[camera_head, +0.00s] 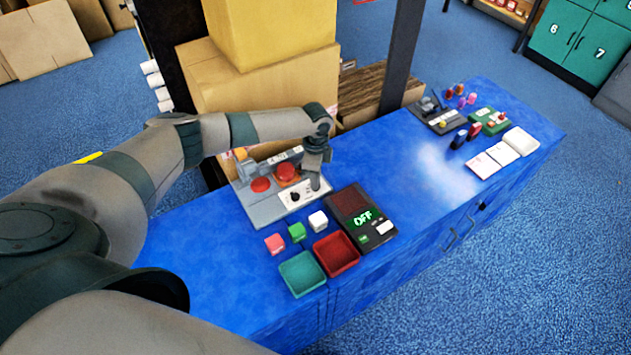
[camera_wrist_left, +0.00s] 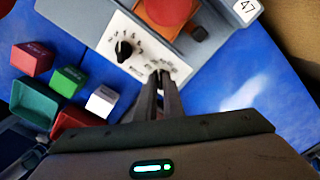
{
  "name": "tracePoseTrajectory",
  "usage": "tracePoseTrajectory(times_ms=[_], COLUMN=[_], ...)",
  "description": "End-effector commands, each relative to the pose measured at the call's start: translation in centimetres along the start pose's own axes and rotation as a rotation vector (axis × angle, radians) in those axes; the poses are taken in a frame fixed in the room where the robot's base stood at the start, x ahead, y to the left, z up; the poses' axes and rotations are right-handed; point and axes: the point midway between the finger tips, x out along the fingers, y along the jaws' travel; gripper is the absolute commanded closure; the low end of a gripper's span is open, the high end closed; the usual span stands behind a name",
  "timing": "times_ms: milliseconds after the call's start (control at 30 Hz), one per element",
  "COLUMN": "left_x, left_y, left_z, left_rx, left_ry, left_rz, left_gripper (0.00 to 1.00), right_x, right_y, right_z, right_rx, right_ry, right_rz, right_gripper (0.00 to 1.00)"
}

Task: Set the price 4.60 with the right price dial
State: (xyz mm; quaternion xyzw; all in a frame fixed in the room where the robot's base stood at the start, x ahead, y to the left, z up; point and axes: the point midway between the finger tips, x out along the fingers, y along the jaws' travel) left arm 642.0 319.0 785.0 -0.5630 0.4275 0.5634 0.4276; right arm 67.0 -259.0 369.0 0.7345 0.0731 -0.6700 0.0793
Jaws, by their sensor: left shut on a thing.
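A white dial panel (camera_head: 302,193) sits on a grey device (camera_head: 265,209) on the blue counter. Its left dial (camera_head: 295,197) is a black knob, which shows fully in the left wrist view (camera_wrist_left: 124,49) with a printed scale around it. My left gripper (camera_head: 315,186) points down at the panel's right side. In the left wrist view its fingertips (camera_wrist_left: 160,76) are close together on the spot right of the black knob, shut on what looks like the right price dial. The fingers hide that dial, so its pointer and setting cannot be read. My right gripper is not in view.
Red buttons (camera_head: 286,172) are behind the panel. Pink (camera_head: 275,243), green (camera_head: 297,231) and white (camera_head: 318,220) cubes, a green tray (camera_head: 302,273), a red tray (camera_head: 336,253) and a black unit reading OFF (camera_head: 376,235) stand in front. The counter's middle (camera_head: 400,160) is clear.

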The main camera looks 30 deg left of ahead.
Motion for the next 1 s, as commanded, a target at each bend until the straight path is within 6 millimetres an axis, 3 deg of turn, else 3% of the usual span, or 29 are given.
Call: tracePoseTrajectory(times_ms=[600,1000], left_x=[0.0,-0.1], left_y=[-0.1,-0.1], left_z=[0.0,-0.1], left_rx=[0.572,0.779], left_ry=[0.001,0.001], left_rz=[-0.003,-0.002], left_gripper=[1.00,1.00], right_x=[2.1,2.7], right_y=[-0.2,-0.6], right_z=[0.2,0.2], right_rx=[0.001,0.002], right_ry=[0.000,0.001], right_rz=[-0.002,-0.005], right_gripper=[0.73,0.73])
